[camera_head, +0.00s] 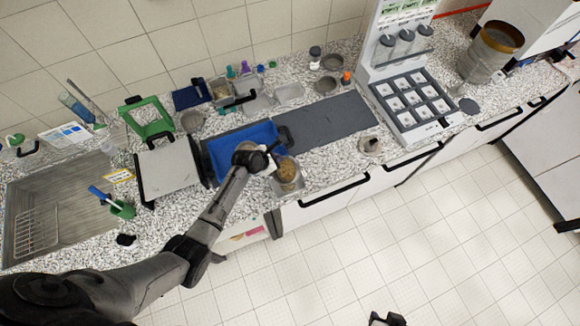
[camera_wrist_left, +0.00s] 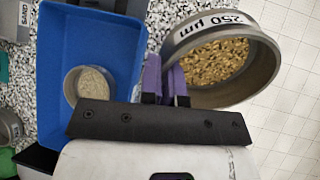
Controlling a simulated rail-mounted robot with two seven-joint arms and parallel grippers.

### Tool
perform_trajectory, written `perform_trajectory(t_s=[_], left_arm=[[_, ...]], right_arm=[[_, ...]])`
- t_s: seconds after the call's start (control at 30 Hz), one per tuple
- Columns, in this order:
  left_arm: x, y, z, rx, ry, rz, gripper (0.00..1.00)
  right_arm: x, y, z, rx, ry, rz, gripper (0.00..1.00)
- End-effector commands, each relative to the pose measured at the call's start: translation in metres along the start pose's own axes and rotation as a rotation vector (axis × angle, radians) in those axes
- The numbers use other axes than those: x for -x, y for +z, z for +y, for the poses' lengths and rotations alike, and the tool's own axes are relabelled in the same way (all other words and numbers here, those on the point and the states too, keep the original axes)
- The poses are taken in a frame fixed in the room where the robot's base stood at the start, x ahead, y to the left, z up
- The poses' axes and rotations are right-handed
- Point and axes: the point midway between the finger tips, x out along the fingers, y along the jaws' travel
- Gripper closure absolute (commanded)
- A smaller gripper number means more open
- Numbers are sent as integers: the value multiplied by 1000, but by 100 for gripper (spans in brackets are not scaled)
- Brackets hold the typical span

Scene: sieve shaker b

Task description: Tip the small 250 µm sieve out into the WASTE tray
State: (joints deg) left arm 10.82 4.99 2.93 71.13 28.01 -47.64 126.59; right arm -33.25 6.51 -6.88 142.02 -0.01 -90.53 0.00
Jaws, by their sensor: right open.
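The small 250 µm sieve (camera_wrist_left: 268,72) is a grey metal ring holding brown granules, its label facing up in the left wrist view. In the head view the sieve (camera_head: 290,187) is beside the blue tray, near the counter's front edge. My left gripper (camera_wrist_left: 166,82) has purple fingers pinching the sieve's wall; in the head view the left gripper (camera_head: 270,153) is at the tray's right end. The blue tray (camera_wrist_left: 53,70) also shows in the head view (camera_head: 222,150); no WASTE lettering is readable on it. My right gripper (camera_head: 388,320) is open at the bottom edge, far from the counter.
A round container of pale grains (camera_wrist_left: 92,84) shows within the blue tray. A dark grey mat (camera_head: 335,122) lies right of the tray, with a rack of white cells (camera_head: 405,100) beyond. A flat-topped device (camera_head: 167,168) stands left. The floor in front is clear.

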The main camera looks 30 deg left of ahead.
Motion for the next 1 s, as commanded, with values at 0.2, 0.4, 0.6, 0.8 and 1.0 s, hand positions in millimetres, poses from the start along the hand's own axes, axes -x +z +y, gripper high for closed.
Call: perform_trajectory(t_s=[0.2,0.4,0.6,0.8,1.0], left_arm=[[5,8,2,1,-63,230,100],[10,12,4,1,-130,472,100],[14,12,4,1,-180,647,100],[15,12,4,0,-190,683,100],[15,12,4,0,-189,680,100]], right_arm=[[0,0,0,0,0,1,57],[0,0,1,3,2,1,57],[0,0,3,9,8,0,57],[0,0,3,10,9,0,57],[0,0,3,9,7,1,57]])
